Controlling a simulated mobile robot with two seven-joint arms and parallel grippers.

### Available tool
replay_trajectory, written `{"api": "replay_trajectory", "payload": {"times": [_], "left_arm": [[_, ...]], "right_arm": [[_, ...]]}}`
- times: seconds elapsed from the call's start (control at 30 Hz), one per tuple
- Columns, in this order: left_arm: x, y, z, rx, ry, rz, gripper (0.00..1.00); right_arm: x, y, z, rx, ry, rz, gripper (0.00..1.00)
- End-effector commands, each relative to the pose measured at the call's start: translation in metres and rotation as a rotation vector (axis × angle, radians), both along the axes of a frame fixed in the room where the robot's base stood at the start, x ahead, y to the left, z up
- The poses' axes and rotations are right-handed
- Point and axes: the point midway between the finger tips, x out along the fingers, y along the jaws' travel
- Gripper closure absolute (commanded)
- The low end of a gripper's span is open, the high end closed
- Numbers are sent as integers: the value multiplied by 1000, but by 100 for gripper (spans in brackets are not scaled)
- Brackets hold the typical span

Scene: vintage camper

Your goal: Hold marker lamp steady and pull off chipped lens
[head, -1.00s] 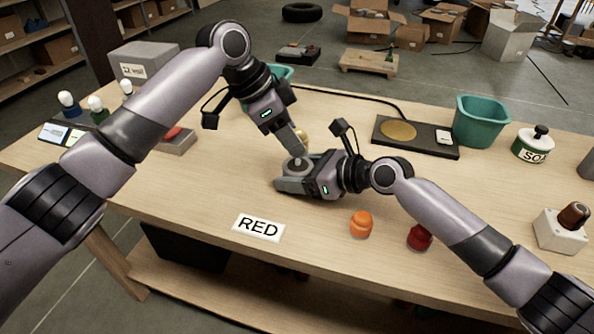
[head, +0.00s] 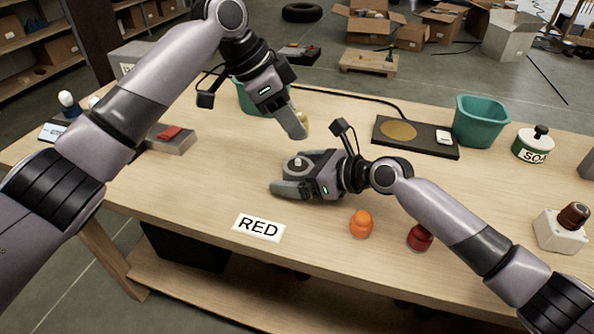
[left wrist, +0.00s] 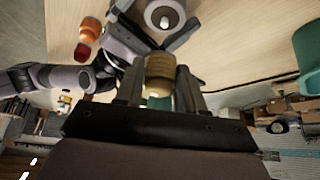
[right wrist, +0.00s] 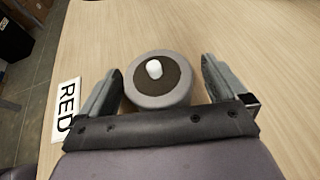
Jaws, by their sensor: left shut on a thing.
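The marker lamp base (head: 298,168) is a round grey body with a dark top and a white bulb (right wrist: 154,69), standing on the table. My right gripper (head: 302,177) is open around it, one finger on each side, with visible gaps in the right wrist view. My left gripper (head: 300,131) is above and behind the lamp, shut on a tan-amber lens (left wrist: 160,75). The lens (head: 304,122) is apart from the base and partly hidden by the fingers in the head view. Any chip on it cannot be made out.
An orange lens (head: 361,224) and a red lens (head: 420,237) stand at the front, right of the RED card (head: 258,227). Teal bins (head: 481,121) (head: 252,99), a dark mat (head: 416,137), a soap jar (head: 533,144) and another lamp (head: 562,231) line the back and right.

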Motion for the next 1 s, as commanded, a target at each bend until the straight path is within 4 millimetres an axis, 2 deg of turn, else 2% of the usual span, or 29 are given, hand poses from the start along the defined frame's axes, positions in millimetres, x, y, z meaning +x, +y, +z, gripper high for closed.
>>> {"api": "replay_trajectory", "payload": {"times": [0.27,0.7,0.83,1.0], "left_arm": [[0,0,0,0,0,0,100],[0,0,0,0,0,0,100],[0,0,0,0,0,0,100],[0,0,0,0,0,0,100]], "right_arm": [[-4,-8,4,0,-2,-1,1],[-38,-69,31,-1,1,-1,1],[-47,-85,39,-2,0,-2,1],[-53,-95,45,-1,0,0,1]]}}
